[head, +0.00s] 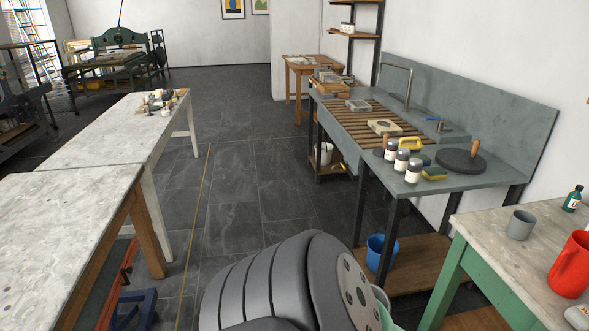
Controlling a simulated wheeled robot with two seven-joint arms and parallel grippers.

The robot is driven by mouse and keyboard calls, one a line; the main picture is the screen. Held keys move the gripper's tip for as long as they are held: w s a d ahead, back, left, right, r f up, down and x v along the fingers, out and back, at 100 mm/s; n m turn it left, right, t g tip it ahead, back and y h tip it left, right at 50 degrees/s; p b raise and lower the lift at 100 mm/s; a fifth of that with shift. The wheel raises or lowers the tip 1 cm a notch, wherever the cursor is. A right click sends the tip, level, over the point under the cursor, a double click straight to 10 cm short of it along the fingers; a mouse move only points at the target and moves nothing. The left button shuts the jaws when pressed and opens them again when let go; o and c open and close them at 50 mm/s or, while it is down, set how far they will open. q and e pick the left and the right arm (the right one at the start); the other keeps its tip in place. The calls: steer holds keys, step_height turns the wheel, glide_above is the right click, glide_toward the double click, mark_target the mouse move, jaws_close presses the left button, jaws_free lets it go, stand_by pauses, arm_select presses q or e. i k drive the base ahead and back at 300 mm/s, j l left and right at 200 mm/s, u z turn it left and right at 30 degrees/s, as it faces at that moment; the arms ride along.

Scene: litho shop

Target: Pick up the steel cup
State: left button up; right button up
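A grey cup (521,225), which looks like the steel cup, stands upright on the pale top of the green-legged table (491,226) at the lower right. It is near the table's left edge, with clear space around it. Whether it is bare metal is hard to tell from here. Neither of my grippers is in view. Only a large dark ribbed part of mine fills the bottom middle of the picture, to the left of that table.
A red jug (571,266) and a green bottle (573,198) share the cup's table. The grey sink bench (468,183) behind it holds several labelled jars and a dark round disc (461,162). A blue bucket (381,252) sits below. The floor aisle (235,190) is open.

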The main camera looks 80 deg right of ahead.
mark_target(522, 223)
steer(key=z, duration=4.25)
